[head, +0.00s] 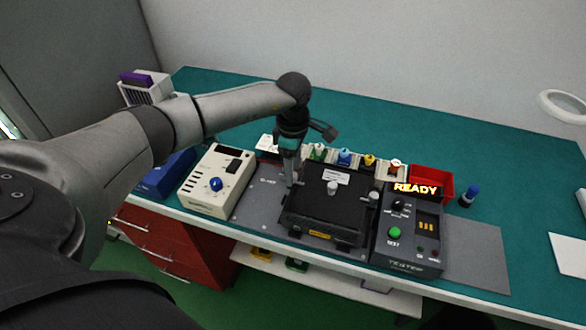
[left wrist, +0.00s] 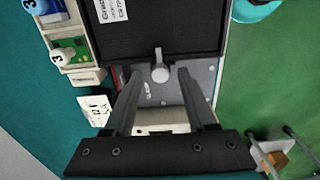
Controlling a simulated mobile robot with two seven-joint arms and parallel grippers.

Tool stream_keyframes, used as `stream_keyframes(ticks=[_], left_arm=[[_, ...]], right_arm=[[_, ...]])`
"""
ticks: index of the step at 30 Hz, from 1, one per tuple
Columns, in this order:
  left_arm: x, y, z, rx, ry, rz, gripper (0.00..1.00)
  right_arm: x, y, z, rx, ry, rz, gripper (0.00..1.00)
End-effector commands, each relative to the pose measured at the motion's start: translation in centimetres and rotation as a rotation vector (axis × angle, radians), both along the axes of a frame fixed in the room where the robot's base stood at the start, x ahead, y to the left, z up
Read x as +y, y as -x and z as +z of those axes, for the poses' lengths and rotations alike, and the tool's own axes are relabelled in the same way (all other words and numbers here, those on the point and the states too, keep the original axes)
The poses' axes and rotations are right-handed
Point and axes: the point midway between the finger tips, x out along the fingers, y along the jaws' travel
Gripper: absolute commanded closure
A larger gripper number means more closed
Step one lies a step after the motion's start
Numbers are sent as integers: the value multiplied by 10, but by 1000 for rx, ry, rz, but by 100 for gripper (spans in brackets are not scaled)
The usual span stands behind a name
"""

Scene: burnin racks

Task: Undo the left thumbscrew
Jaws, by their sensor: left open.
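A black fixture box (head: 322,211) with a white label and a pale knob on its lid stands on a grey mat. In the left wrist view, the fixture (left wrist: 165,30) fills the top middle, and a pale round thumbscrew (left wrist: 160,74) sits at its edge. My left gripper (head: 291,183) points down at the fixture's left side. In the left wrist view its open fingers (left wrist: 159,76) stand on either side of the thumbscrew, with gaps visible. In the head view the gripper hides this screw. Another thumbscrew (head: 374,195) shows at the fixture's right side. My right gripper is not in view.
A cream instrument (head: 217,180) with a blue knob stands left of the fixture. A dark tester (head: 409,236) showing READY stands close on the right. Several coloured-cap bottles and a red bin (head: 432,182) are behind. The green tabletop (head: 400,135) is clear further back.

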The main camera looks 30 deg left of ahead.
Motion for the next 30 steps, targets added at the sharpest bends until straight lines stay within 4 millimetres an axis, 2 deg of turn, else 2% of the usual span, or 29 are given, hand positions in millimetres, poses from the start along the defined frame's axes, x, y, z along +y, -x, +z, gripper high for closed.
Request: stream_keyframes(ticks=[3, 11, 26, 27, 30], left_arm=[[0, 0, -7, 0, -1, -1, 43], [0, 0, -8, 0, -1, -1, 43], [0, 0, -8, 0, 0, 0, 97], [0, 0, -8, 0, 0, 0, 100], [0, 0, -7, 0, 0, 0, 100]], right_arm=[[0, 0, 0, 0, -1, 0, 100], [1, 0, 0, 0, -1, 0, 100], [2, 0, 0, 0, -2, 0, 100], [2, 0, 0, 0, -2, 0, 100], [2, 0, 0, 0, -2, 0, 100]])
